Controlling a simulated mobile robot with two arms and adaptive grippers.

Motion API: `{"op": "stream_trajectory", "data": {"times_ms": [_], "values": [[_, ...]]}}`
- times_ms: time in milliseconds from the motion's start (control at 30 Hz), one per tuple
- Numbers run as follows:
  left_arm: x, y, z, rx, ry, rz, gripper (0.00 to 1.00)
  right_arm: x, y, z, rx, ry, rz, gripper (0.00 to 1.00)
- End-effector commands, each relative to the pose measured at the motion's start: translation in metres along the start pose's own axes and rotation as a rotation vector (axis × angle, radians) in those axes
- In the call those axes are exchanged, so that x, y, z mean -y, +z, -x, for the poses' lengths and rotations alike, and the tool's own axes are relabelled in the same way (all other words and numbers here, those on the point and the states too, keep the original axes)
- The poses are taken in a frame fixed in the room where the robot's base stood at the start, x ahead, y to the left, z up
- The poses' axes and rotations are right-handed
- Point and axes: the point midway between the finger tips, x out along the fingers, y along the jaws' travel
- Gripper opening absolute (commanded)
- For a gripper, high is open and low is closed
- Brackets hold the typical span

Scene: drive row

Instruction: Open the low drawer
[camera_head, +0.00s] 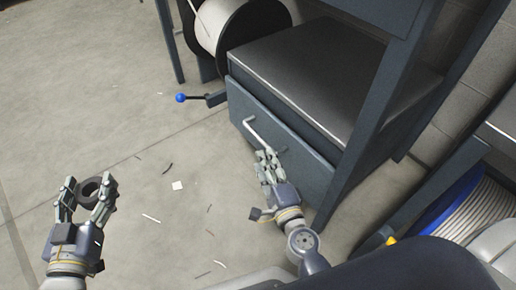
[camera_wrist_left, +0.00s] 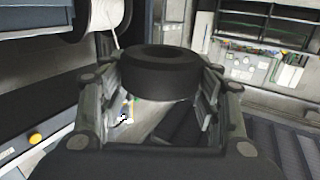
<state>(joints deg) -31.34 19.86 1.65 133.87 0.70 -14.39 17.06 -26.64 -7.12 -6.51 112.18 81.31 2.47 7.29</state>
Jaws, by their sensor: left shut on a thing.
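The low drawer (camera_head: 305,160) is a dark blue-grey front under a metal-topped bench, and it looks shut. Its pale bar handle (camera_head: 262,137) runs along the front. My right gripper (camera_head: 266,158) is at the lower right end of the handle, fingers pointing up at it. Whether its fingers close around the bar cannot be told. My left gripper (camera_head: 88,186) is shut on a black ring (camera_head: 91,187), held over the floor well left of the drawer. The ring also shows between the fingers in the left wrist view (camera_wrist_left: 158,75).
A blue-knobbed lever (camera_head: 181,98) sticks out left of the drawer. A white spool (camera_head: 222,22) hangs behind it. A blue-rimmed cable reel (camera_head: 462,212) stands at right.

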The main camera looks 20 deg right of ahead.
Motion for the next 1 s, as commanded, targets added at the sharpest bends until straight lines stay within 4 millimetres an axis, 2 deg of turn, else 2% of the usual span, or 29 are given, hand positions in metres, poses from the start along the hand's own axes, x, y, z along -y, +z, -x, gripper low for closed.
{"op": "stream_trajectory", "data": {"times_ms": [33, 67, 267, 700, 900, 1000], "values": [[0.001, 0.008, 0.000, -0.002, 0.003, -0.001, 0.32, -0.010, -0.005, -0.001, -0.021, 0.002, -0.025, 0.33], [0.001, 0.009, 0.000, -0.002, 0.004, -0.001, 0.32, -0.012, -0.007, -0.001, -0.032, 0.002, -0.036, 0.33], [0.002, 0.005, 0.000, -0.003, 0.005, 0.001, 0.32, -0.012, -0.013, -0.012, -0.056, 0.003, -0.061, 0.33], [0.002, -0.005, 0.000, -0.002, 0.005, 0.000, 0.32, -0.012, -0.016, -0.089, -0.053, 0.003, -0.060, 0.33], [0.002, -0.004, 0.000, -0.002, 0.005, 0.000, 0.32, -0.013, -0.017, -0.113, -0.052, 0.003, -0.057, 0.33], [0.002, -0.004, 0.000, -0.002, 0.005, 0.000, 0.32, -0.014, -0.018, -0.118, -0.052, 0.005, -0.057, 0.33]]}}
